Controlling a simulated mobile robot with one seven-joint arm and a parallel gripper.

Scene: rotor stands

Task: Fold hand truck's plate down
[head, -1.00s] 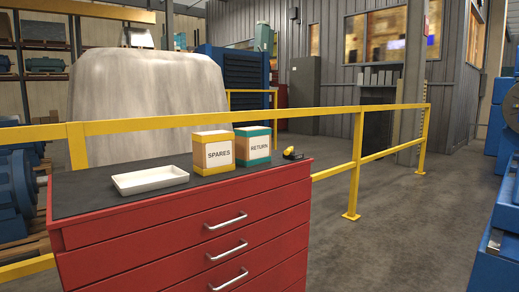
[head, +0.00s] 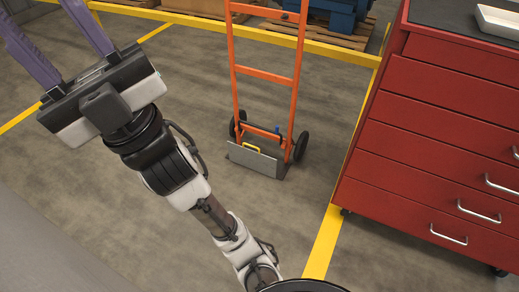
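The orange hand truck (head: 264,74) stands upright on the floor in the upper middle of the head view, left of the red cabinet. Its grey plate (head: 256,159) is at the foot of the frame, between two black wheels. The plate appears raised, with its broad face towards me, though its exact angle is hard to tell. A small yellow part (head: 251,147) shows at the plate's upper edge. My gripper (head: 38,12) is at the upper left, well apart from the truck. Its two purple fingers are spread and nothing shows between them; the tips reach the picture's edge.
The red drawer cabinet (head: 430,135) stands close at the right, with a white tray (head: 498,22) on top. A yellow rail (head: 330,47) crosses behind the truck. Yellow lines (head: 325,240) mark the floor. The floor (head: 185,75) between my gripper and the truck is clear.

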